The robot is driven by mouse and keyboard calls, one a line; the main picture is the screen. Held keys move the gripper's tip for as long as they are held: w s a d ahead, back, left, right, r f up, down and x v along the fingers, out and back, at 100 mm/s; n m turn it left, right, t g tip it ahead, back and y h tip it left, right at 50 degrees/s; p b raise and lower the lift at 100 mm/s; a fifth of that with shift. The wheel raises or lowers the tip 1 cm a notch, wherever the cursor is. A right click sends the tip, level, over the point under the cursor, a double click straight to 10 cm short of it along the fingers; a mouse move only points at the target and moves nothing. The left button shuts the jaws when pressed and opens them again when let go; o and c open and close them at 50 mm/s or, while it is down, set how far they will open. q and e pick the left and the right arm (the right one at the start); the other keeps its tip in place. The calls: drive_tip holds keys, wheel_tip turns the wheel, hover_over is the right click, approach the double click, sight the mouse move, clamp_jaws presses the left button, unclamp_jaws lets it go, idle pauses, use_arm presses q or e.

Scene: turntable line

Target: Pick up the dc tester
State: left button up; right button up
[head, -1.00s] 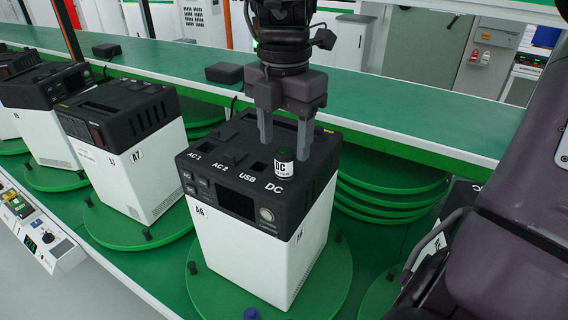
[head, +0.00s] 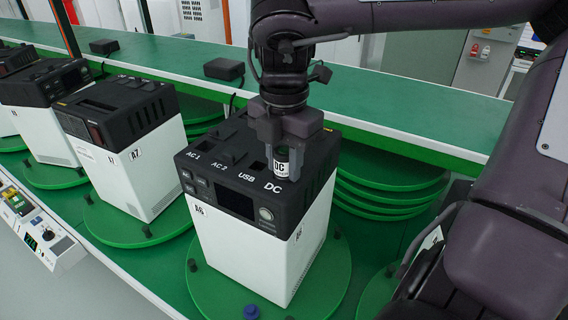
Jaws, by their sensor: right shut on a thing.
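The tester's top is hidden between the fingers. I cannot tell whether it is lifted off the surface. My left gripper is not in view.
Station A6 stands on a green round turntable (head: 210,290). More stations, such as A7 (head: 128,160), stand to the left. A green shelf with a white edge (head: 400,148) runs behind, with small black boxes (head: 224,69) on it. Stacked green discs (head: 385,195) lie at the right.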

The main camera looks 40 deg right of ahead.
sight(284, 150)
drive_tip(key=shift+c, duration=0.7)
drive_tip(key=shift+r, duration=0.15)
drive_tip(key=shift+w+r, duration=0.1)
drive_tip(key=shift+r, duration=0.45)
wheel_tip(284, 150, up, 8)
drive_tip(key=shift+f, duration=0.2)
wheel_tip(284, 150, up, 9)
drive_tip(key=p, duration=0.8)
drive_tip(key=shift+p, duration=0.4)
drive_tip(key=shift+f, duration=0.1)
